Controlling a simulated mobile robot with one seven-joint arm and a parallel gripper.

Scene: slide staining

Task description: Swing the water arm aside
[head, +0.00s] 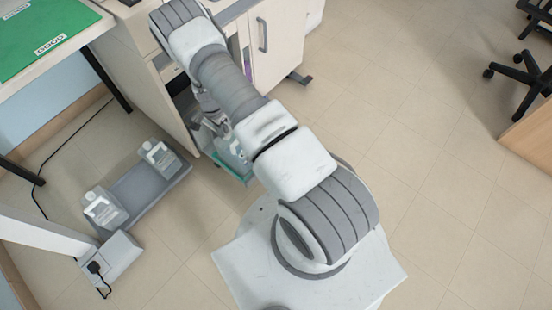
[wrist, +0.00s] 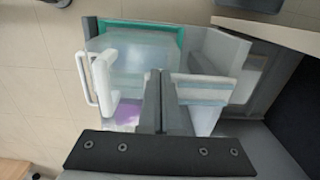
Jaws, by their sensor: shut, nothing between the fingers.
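In the wrist view my gripper (wrist: 160,75) is shut, its two dark fingers side by side with nothing between them. The fingers reach over a translucent tub with a teal rim (wrist: 140,26). A white loop-shaped handle (wrist: 103,82) stands left of the fingers, apart from them. A pale horizontal bar (wrist: 205,88) is right of the fingers; I cannot tell whether it touches them. Which of these pieces is the water arm I cannot tell. In the head view the teal-edged tub (head: 232,168) shows low by the cabinet, partly hidden by my arm.
A purple patch (wrist: 128,112) shows in or under the tub. In the head view a grey floor tray (head: 140,188) holds two bottles. An open cabinet (head: 140,45) stands beside my arm. A green mat (head: 45,38) lies on the bench.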

